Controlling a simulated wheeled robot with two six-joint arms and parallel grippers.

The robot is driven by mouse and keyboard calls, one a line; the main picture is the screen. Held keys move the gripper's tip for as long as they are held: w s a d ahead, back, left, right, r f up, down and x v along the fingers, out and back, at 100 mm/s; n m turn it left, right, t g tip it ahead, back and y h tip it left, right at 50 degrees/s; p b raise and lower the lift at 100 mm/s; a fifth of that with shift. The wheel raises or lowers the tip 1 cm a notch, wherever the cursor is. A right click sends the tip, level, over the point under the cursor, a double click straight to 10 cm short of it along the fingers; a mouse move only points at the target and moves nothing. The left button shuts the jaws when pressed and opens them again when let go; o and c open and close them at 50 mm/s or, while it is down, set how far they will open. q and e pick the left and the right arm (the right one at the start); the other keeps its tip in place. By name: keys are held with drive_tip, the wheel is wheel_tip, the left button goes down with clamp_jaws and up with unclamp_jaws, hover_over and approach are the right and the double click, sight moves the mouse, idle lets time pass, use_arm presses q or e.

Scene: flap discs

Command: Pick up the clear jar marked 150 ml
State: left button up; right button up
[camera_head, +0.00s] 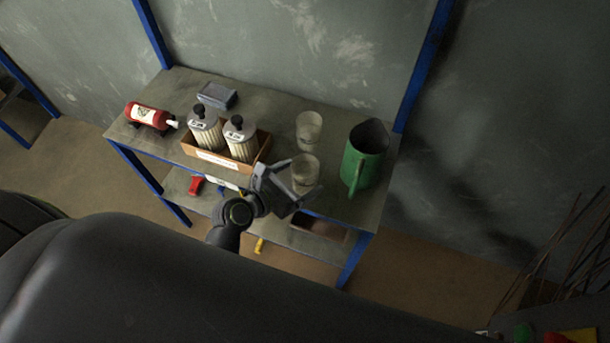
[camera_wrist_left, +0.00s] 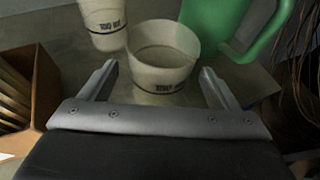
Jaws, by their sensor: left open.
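Two clear, cloudy-looking jars stand upright on the metal table. The nearer jar (camera_head: 306,168) also shows in the left wrist view (camera_wrist_left: 164,50), with a dark printed mark low on its side. The farther jar (camera_head: 309,128) is behind it, at the upper left of the left wrist view (camera_wrist_left: 104,22), and bears a dark mark too. Both marks are too small and blurred to read surely. My left gripper (camera_head: 292,183) is open, its fingers (camera_wrist_left: 158,74) spread toward either side of the nearer jar; contact is not visible. My right gripper is not in view.
A green jug (camera_head: 362,160) stands close to the right of the jars.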

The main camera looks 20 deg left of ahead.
use_arm(q)
drive_tip(key=x, duration=0.2)
drive_tip(key=shift+w+d+f, duration=0.1)
drive_tip(key=shift+w+f, duration=0.05)
drive_tip(key=shift+w, duration=0.05)
drive_tip(key=c, duration=1.1)
